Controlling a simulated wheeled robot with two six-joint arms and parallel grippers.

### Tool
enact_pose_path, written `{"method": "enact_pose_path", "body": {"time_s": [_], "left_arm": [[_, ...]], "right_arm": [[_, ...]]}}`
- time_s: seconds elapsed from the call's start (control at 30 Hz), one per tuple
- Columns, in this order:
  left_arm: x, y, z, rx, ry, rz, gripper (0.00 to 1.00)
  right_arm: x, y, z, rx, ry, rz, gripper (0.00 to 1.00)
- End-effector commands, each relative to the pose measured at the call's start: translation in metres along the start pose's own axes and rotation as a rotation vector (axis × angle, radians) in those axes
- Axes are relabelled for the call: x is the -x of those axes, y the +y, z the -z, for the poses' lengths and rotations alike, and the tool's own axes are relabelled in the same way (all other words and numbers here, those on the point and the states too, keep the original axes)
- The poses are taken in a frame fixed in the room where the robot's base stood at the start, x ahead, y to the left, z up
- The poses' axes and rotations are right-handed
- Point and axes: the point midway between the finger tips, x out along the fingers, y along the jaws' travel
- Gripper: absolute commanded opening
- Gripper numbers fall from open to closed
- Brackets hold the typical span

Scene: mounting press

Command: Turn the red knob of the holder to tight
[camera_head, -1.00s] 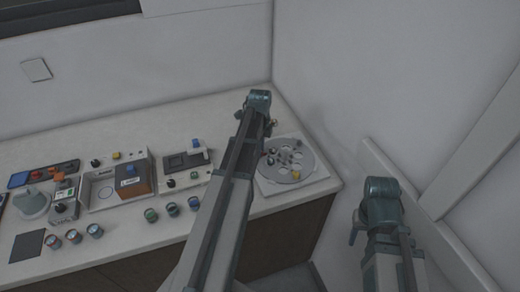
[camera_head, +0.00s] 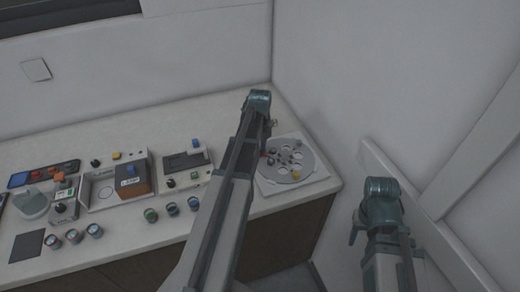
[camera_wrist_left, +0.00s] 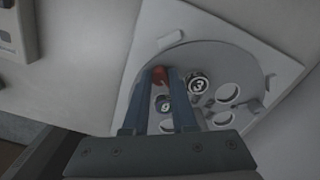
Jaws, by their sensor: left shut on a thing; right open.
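The holder is a round grey disc on a pale square base (camera_head: 315,178), at the right end of the counter. In the left wrist view the disc (camera_wrist_left: 240,65) has several round holes and small clamps at its rim. The red knob (camera_wrist_left: 159,76) shows between the fingertips of my left gripper (camera_wrist_left: 166,73), which is shut on it. Most of the knob is hidden by the fingers, so its turn position cannot be read. In the head view my left gripper (camera_head: 268,135) is largely hidden by its own arm. My right gripper (camera_head: 355,228) is open and empty, off the counter at the right.
Round pieces marked 3 (camera_wrist_left: 199,84) and 9 (camera_wrist_left: 165,104) sit in the disc close to my left fingers. Several small jars (camera_head: 172,209) and devices (camera_head: 130,180) stand left on the counter (camera_head: 120,242). A wall rises close behind the holder.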

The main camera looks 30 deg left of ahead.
Motion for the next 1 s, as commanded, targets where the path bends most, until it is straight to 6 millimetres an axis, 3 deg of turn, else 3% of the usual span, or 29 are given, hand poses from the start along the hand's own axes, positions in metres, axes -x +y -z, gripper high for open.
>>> {"method": "enact_pose_path", "body": {"time_s": [0.27,0.3,0.47,1.0], "left_arm": [[0.0,0.0,0.0,-0.001,0.0,0.0,0.0],[0.0,0.0,0.0,-0.001,0.0,0.0,0.29],[0.0,0.0,0.0,0.0,0.0,0.0,0.56],[0.011,0.0,0.0,0.001,0.0,0.0,0.56]], "right_arm": [[0.0,0.0,0.0,0.0,0.0,0.0,0.5],[0.0,0.0,0.0,0.0,0.0,0.0,0.5],[0.0,0.0,0.0,0.0,0.0,0.0,0.5],[0.011,0.001,-0.001,0.0,0.0,0.0,0.5]]}}
